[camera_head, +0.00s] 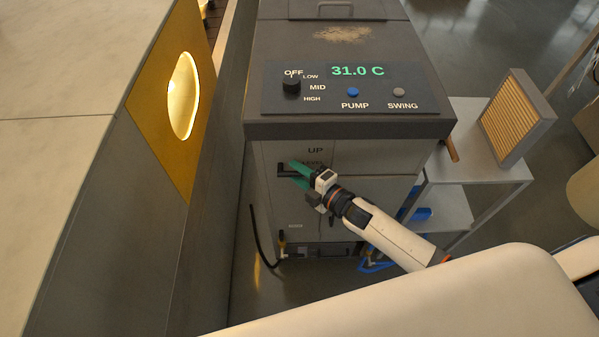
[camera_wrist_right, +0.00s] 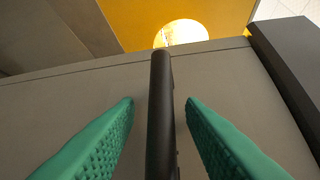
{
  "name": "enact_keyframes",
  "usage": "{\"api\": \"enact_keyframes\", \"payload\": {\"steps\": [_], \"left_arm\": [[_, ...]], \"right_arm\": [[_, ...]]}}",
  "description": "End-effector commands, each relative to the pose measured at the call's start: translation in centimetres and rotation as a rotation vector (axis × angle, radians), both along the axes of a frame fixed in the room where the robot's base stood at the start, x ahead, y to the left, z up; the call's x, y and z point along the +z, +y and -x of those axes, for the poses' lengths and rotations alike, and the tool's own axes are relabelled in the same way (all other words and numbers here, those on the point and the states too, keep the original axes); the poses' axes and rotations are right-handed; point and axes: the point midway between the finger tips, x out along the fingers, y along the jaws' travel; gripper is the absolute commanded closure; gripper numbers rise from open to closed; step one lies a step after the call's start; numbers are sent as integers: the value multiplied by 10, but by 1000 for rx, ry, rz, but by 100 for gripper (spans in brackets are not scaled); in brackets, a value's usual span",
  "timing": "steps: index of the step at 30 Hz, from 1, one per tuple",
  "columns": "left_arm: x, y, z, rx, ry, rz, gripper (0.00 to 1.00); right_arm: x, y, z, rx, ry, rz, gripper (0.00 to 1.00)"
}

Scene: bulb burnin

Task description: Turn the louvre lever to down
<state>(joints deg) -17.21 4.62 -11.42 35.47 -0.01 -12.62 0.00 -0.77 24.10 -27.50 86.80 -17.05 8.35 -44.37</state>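The louvre lever (camera_head: 284,169) is a dark bar on the front of the grey machine, just under the UP label, and it lies roughly level. My right gripper (camera_head: 297,174) is at the lever with its green fingers pointing at the machine front. In the right wrist view, the dark lever bar (camera_wrist_right: 160,95) stands between the two green fingers of the right gripper (camera_wrist_right: 159,103). A gap shows on each side of the bar, so the gripper is open around it. The label under the lever is partly hidden by the gripper. My left gripper is out of view.
The machine top carries a panel (camera_head: 440,101) with a dark knob (camera_head: 291,87), a blue PUMP button (camera_head: 352,91), a grey SWING button (camera_head: 398,91) and a 31.0 C display. A grey wall with a yellow panel (camera_head: 160,110) stands close on the left. A side table (camera_head: 450,205) holds a slatted filter (camera_head: 513,118).

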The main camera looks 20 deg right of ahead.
Motion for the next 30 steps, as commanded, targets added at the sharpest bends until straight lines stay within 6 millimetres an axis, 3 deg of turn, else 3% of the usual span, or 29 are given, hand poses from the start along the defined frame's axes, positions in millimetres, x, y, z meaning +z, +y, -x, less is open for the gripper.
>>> {"api": "enact_keyframes", "payload": {"steps": [2,8,20,30], "left_arm": [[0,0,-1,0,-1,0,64],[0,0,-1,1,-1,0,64],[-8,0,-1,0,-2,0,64],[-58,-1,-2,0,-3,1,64]], "right_arm": [[0,0,0,0,0,0,67],[0,0,0,0,0,0,100],[-4,0,0,0,-7,-20,100],[-20,1,0,-1,-61,-206,100]]}}
